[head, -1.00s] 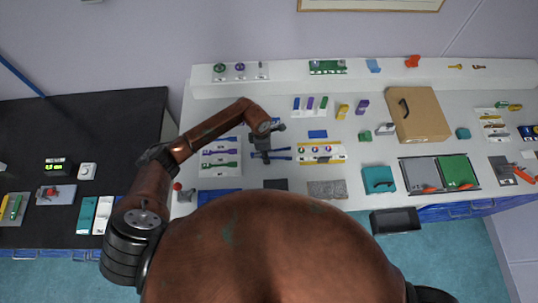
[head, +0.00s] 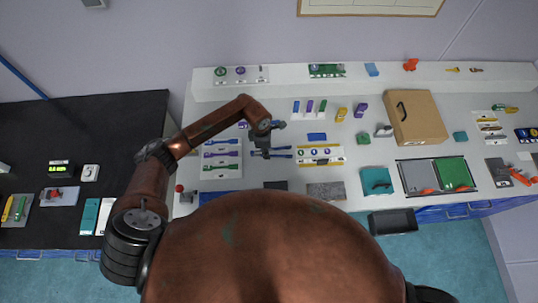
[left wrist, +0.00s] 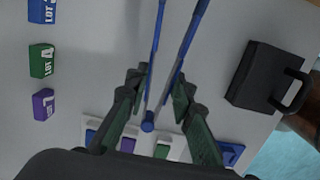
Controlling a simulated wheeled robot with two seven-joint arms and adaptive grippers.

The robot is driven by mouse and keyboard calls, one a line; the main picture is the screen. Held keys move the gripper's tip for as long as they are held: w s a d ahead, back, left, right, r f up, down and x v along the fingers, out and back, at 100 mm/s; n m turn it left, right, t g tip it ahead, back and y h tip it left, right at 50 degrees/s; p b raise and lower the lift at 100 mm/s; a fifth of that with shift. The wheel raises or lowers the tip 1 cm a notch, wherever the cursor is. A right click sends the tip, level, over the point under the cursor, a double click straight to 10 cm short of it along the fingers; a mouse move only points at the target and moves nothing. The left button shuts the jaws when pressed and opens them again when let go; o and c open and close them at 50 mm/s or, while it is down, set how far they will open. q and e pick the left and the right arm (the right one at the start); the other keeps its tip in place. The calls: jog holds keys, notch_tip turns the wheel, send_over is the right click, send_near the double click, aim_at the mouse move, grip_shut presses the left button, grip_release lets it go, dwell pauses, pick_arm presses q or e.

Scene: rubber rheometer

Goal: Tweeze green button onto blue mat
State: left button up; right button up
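My left gripper (head: 262,148) points down at the blue tweezers (head: 279,152), at their left, joined end. In the left wrist view, my fingers (left wrist: 160,85) stand either side of the tweezers (left wrist: 156,45); whether both pads touch is not clear. The tweezer arms are spread apart. A small blue mat (head: 317,136) lies just behind that board; a larger blue area (head: 220,198) lies nearer, partly hidden by my body. My right gripper is not visible.
A white rack (head: 221,158) with coloured tools stands left of my gripper. A dark pad (head: 276,185) and a grey pad (head: 325,190) lie in front. A cardboard box (head: 415,117) stands right. Labelled lot blocks (left wrist: 42,60) and a black handled object (left wrist: 262,75) flank the tweezers.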

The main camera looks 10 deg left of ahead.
pick_arm(q)
notch_tip(320, 180, up, 8)
jog(key=p, duration=0.3)
jog(key=shift+p, duration=0.4)
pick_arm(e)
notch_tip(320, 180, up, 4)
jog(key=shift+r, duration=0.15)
pick_arm(q)
jog(key=s+a+r+m+b, duration=0.2)
jog(key=s+a+m+b, duration=0.2)
jog(key=m+b, duration=0.3)
jog(key=s+a+r+m+g+y+b, duration=0.1)
jog(key=s+a+m+b, duration=0.3)
jog(key=m+b, duration=0.4)
jog(key=r+m, duration=0.1)
jog(key=m, duration=0.5)
jog(key=shift+a+g, duration=0.2)
jog(key=shift+g, duration=0.1)
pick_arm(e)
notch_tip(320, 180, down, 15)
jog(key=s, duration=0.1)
pick_arm(q)
jog(key=shift+s, duration=0.1)
